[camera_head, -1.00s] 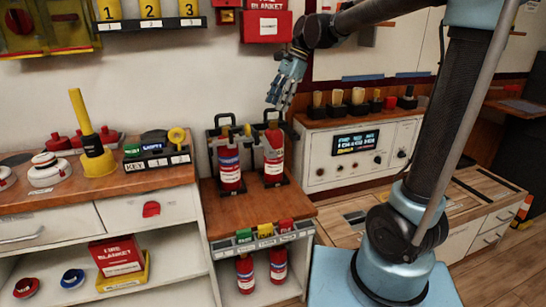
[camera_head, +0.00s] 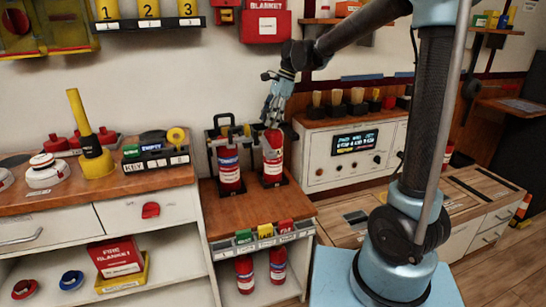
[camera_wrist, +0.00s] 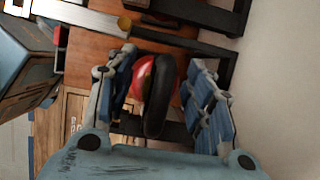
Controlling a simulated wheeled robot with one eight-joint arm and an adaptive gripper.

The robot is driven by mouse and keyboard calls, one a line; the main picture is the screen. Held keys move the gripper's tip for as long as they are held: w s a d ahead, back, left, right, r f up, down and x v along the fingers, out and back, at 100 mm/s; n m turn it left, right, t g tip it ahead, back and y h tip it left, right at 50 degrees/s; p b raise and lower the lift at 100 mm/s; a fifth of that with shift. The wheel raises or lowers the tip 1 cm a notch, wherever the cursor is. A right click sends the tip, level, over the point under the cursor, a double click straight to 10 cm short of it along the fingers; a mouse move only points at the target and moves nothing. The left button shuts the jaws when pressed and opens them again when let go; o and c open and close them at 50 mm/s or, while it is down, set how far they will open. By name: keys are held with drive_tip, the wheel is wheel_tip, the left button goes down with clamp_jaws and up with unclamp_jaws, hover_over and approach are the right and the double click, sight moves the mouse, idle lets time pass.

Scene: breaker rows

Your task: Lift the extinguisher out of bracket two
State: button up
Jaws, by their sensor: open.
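Two red extinguishers stand upright in black brackets on the wooden top of a low cabinet. The right extinguisher (camera_head: 272,160) is just below my gripper (camera_head: 273,118). The left extinguisher (camera_head: 229,168) stands beside it, clear of the gripper. In the wrist view my gripper (camera_wrist: 162,92) is open, with one finger on each side of the extinguisher's black handle (camera_wrist: 158,95) and red top (camera_wrist: 141,75). I cannot tell whether the fingers touch it. The right bracket (camera_head: 275,182) shows at its base; its upper part is partly hidden by my gripper. No bracket number is readable.
A bin row (camera_head: 264,234) with green, yellow and red items fronts the cabinet, with more extinguishers on the shelf below. A white console (camera_head: 347,153) stands close on the right. The wooden top (camera_head: 250,212) is clear in front of the brackets.

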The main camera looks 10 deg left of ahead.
drive_tip(key=shift+s+a+f, duration=0.15)
drive_tip(key=shift+a+f, duration=0.15)
drive_tip(key=shift+f, duration=0.35)
drive_tip(key=shift+c, duration=0.3)
clamp_jaws()
